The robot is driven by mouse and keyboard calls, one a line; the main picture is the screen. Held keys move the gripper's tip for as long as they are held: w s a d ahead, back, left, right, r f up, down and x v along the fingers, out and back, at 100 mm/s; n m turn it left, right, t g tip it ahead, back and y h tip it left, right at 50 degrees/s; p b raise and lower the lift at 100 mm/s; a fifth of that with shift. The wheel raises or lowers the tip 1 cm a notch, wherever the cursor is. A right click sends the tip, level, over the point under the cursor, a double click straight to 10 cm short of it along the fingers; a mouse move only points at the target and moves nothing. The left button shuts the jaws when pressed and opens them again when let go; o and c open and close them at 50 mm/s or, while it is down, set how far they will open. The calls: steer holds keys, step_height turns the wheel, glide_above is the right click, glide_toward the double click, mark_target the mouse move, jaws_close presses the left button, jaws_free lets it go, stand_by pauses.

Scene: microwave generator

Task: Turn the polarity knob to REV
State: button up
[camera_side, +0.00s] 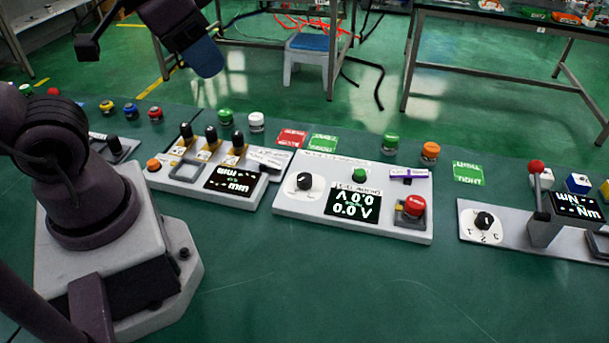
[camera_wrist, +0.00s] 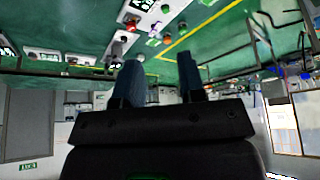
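A black knob (camera_side: 304,181) sits on a round white dial on the middle white panel (camera_side: 285,207), left of a display reading 0.0. A second black knob (camera_side: 484,220) sits on a white numbered dial on the right panel. No REV or polarity lettering is readable, so I cannot tell which knob is the polarity knob. My gripper (camera_side: 207,57) is at the top left in the side view, high above and away from both knobs. In the wrist view its two blue fingers (camera_wrist: 158,62) are spread apart with nothing between them.
The middle panel also bears a red button (camera_side: 413,206), a green button (camera_side: 359,175) and a purple-marked switch (camera_side: 408,175). The left panel has several black levers (camera_side: 211,134). A red-tipped lever (camera_side: 537,167) rises on the right panel. The green table front (camera_side: 330,285) is clear.

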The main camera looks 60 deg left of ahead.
steer(key=o, duration=0.4)
steer(key=w+f+g, duration=0.1)
steer(key=w+f, duration=0.2)
steer(key=w+f+g, duration=0.2)
steer(key=w+f, duration=0.1)
steer(key=f, duration=0.1)
steer(key=w+f+g, duration=0.2)
steer(key=w+f, duration=0.1)
steer(key=f, duration=0.1)
steer(key=shift+a+m+h, duration=0.3)
steer(key=shift+a+m, duration=0.1)
steer(key=shift+c, duration=0.2)
steer(key=m, duration=0.4)
glide_toward(304, 177)
steer(key=f, duration=0.9)
steer(key=shift+w+d+f, duration=0.15)
steer(key=shift+d+f, duration=0.1)
steer(key=c, duration=0.9)
